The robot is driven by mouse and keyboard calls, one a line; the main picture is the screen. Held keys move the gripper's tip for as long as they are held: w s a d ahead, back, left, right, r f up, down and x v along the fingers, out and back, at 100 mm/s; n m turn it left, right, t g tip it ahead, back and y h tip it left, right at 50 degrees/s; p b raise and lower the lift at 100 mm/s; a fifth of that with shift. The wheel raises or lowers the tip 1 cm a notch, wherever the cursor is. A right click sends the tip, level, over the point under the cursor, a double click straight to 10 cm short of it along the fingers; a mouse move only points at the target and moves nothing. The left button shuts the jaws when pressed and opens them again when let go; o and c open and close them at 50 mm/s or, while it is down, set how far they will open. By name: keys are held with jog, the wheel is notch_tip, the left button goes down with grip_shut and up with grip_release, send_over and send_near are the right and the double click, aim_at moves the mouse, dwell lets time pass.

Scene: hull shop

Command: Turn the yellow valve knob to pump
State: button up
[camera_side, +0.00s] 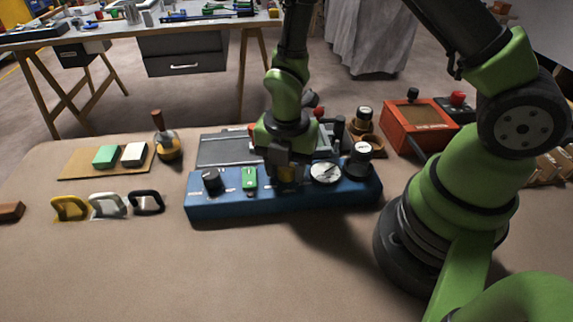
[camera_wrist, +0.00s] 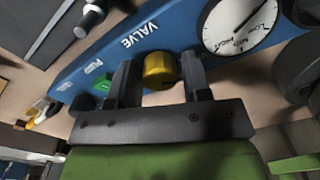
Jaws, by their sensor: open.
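The yellow valve knob (camera_wrist: 160,67) sits on the face of a blue panel (camera_side: 230,204), beside the printed word VALVE. In the wrist view my gripper (camera_wrist: 157,75) is open, with one finger on each side of the knob. A narrow gap seems to show at each side, but I cannot tell whether a finger touches it. In the side view my gripper (camera_side: 287,170) points down over the panel and hides most of the knob. I cannot read which mark the knob points to.
On the panel, a green switch (camera_side: 249,178) and a black knob (camera_side: 212,180) lie left of the valve. A round white gauge (camera_side: 325,172) is close on its right. A red box (camera_side: 418,124) stands behind right.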

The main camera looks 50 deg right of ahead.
jog(key=c, duration=0.6)
jog(key=shift+c, duration=0.2)
jog(key=shift+m, duration=0.4)
jog(key=m, duration=0.4)
jog(key=shift+a+m, duration=0.1)
jog(key=shift+m, duration=0.2)
jog(key=m, duration=1.2)
jog(key=shift+m, duration=0.3)
jog(key=m, duration=0.5)
jog(key=shift+m, duration=0.4)
